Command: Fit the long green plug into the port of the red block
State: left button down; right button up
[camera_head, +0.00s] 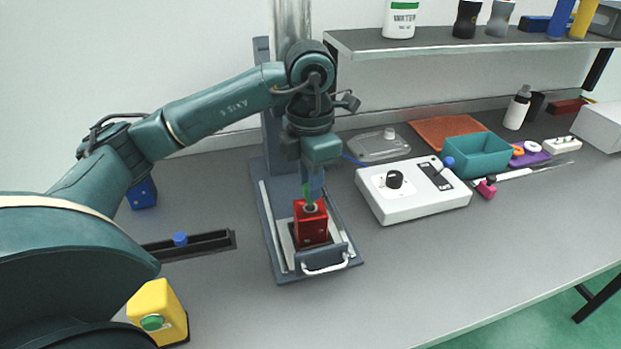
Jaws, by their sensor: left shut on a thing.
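The red block (312,228) stands upright in a grey fixture (283,262) with a white handle at its front. Its round port (310,207) faces up, with a pale ring around it. My left gripper (313,187) is directly above the block, pointing down, and is shut on the green plug (306,189). Only a small green part of the plug shows between the fingers, just over the port. I cannot tell whether the plug's lower end is inside the port or above it. My right gripper is not in view.
A white box with a black knob (413,201) stands right of the fixture. A dark rail with a blue plug (180,239), a yellow block (160,310) and a blue block (143,194) are at left. A teal bin (477,155) is farther right. The front right table is clear.

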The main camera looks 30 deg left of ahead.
pick_arm(q)
jog(key=shift+f+b, duration=0.45)
jog(key=shift+f, duration=0.1)
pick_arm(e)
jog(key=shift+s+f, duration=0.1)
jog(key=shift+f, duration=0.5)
pick_arm(q)
jog(key=shift+f+b, duration=0.6)
jog(key=shift+f, duration=0.15)
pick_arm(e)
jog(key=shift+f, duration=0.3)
pick_arm(q)
jog(key=c, duration=1.2)
grip_release()
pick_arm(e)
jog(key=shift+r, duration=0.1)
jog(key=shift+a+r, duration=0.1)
pick_arm(q)
jog(key=shift+r, duration=0.2)
notch_tip(320, 180, up, 13)
jog(key=shift+f+p, duration=0.1)
jog(key=shift+p, duration=1.15)
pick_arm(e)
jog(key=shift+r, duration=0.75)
